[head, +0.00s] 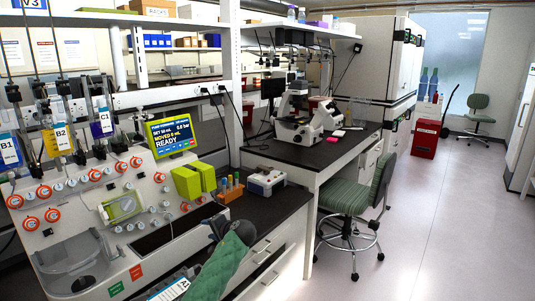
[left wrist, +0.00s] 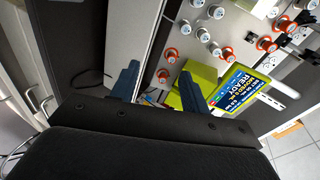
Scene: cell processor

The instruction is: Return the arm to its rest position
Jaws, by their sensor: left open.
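My left gripper (head: 216,224) shows at the lower middle of the head view, dark and partly hidden by the green arm part in front of it. It is above the counter near the cell processor (head: 130,220). In the left wrist view its two blue-grey fingers (left wrist: 158,90) stand wide apart with nothing held between them. The processor's screen (head: 172,133) reads READY and also shows in the left wrist view (left wrist: 240,90). Bags labelled B1 (head: 9,151), B2 (head: 60,138) and C1 (head: 104,124) hang at the processor. My right gripper is not in view.
A yellow-green block (head: 194,180), an orange tube rack (head: 231,193) and a small grey device (head: 265,182) stand near the gripper. Farther back are a microscope (head: 301,115) and a green chair (head: 360,198).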

